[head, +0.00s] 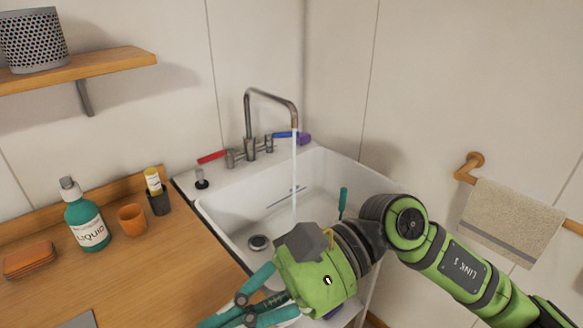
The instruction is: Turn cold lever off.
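The cold lever (282,135) has a blue handle and sticks out to the right of the metal faucet (249,118) at the back of the sink. The red lever (211,157) sticks out to the left. A thin stream of water (294,175) runs from the spout into the white sink (215,214). My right gripper (228,318) has teal fingers and is low in front of the sink, well away from the cold lever. Its fingertips are near the bottom edge, and their opening is unclear. My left gripper is not in view.
The wooden counter (150,270) left of the sink holds a teal soap bottle (88,218), an orange cup (131,219), a dark holder (159,202) and orange sponges (29,260). A purple item (305,139) sits close to the cold lever. A towel (510,220) hangs at right.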

